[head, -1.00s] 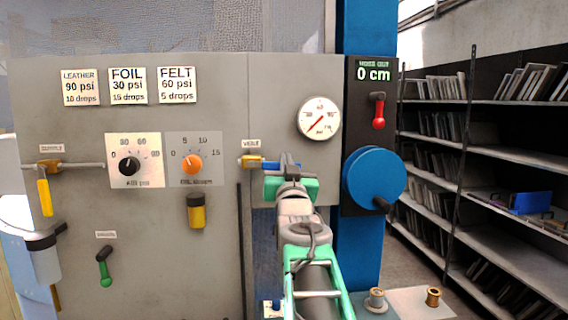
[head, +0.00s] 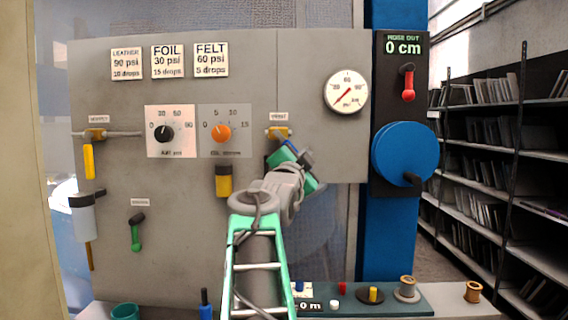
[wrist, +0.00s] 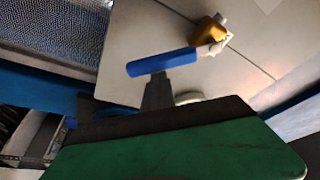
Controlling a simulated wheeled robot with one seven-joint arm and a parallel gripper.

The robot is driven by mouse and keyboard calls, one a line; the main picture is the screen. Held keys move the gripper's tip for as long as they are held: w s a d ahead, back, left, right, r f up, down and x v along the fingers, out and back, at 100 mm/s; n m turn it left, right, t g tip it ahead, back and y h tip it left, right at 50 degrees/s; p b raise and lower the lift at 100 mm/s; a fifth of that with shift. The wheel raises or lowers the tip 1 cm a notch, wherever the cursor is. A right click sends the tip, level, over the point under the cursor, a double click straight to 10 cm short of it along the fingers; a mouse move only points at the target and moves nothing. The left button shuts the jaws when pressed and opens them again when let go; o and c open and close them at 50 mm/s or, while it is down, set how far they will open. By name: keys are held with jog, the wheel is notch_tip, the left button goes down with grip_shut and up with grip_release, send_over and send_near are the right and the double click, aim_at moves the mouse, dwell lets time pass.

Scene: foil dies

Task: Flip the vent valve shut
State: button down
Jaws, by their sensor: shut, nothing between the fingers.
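The vent valve has a brass body (head: 278,132) below a small label on the grey panel, right of the orange knob. Its blue lever (wrist: 162,62) shows clearly in the wrist view, running out from the brass body (wrist: 210,32). In the head view only a bit of blue (head: 290,147) shows, slanting down and right, and my gripper hides the rest. My gripper (wrist: 157,88) is shut and empty. Its fingertips appear at the lever's side near mid-length; I cannot tell whether they touch. In the head view my gripper (head: 296,166) is tilted, just below right of the valve.
A pressure gauge (head: 346,92) and a blue wheel (head: 405,154) with a crank sit to the right. A supply valve with a yellow lever (head: 88,160) is at the left. A yellow-black cylinder (head: 223,181) hangs nearby. A ledge with spools (head: 407,288) lies below.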

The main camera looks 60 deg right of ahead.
jog(key=w+a+f+m+g+y+b, duration=0.2)
jog(key=w+f+m+b, duration=0.1)
jog(key=m, duration=0.6)
jog(key=shift+w+a, duration=0.4)
jog(key=shift+w, duration=0.35)
jog(key=shift+f, duration=0.1)
jog(key=s+d+b, duration=0.2)
jog(key=s, duration=0.1)
jog(key=v, duration=1)
jog(key=shift+s+b, duration=0.2)
jog(key=shift+b, duration=0.1)
jog(key=shift+d, duration=0.1)
